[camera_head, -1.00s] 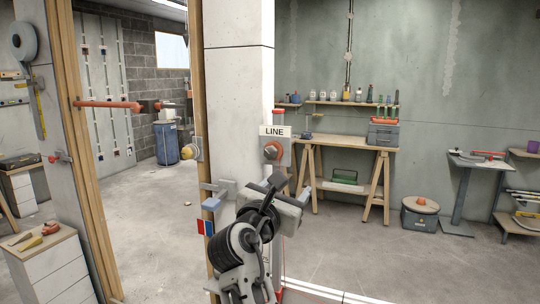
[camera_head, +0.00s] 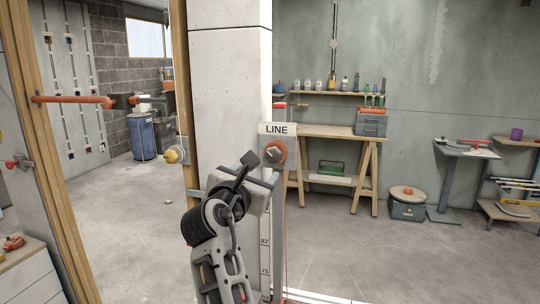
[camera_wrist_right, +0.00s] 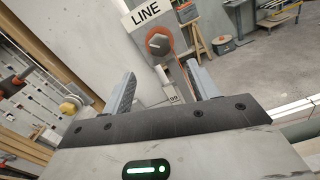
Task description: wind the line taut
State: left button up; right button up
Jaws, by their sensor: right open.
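The small line reel (camera_head: 275,153) has an orange rim and a dark centre knob. It is mounted on a plate under the white "LINE" label (camera_head: 277,129) on the pillar. A thin orange line (camera_head: 285,225) hangs down from it. In the right wrist view the reel (camera_wrist_right: 158,43) lies just beyond the fingertips, between them and slightly above. My right gripper (camera_head: 258,168) is open and empty, close below and left of the reel in the head view; its spread fingers also show in the wrist view (camera_wrist_right: 160,75). My left gripper is out of view.
A yellow knob (camera_head: 175,155) sits on the pillar's left side. An orange bar (camera_head: 75,101) sticks out from the wooden post at left. A workbench (camera_head: 325,132) and a grey bin (camera_head: 407,205) stand at the back.

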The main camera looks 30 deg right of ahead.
aim_at(272, 157)
jog(key=b+x, duration=0.1)
jog(key=x, duration=0.3)
jog(key=b+x, duration=0.1)
jog(key=x, duration=0.4)
jog(key=shift+w+f, duration=0.1)
jog(key=shift+f, duration=0.1)
jog(key=shift+b+x, duration=0.55)
jog(key=shift+x, duration=0.65)
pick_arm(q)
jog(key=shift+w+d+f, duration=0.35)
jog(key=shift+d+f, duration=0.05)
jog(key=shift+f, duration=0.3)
pick_arm(e)
jog(key=shift+w+d+r, duration=0.1)
jog(key=shift+w+d, duration=0.25)
jog(key=shift+d, duration=0.05)
jog(key=c, duration=0.9)
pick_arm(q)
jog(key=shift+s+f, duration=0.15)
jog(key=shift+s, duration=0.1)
pick_arm(e)
jog(key=shift+c, duration=0.4)
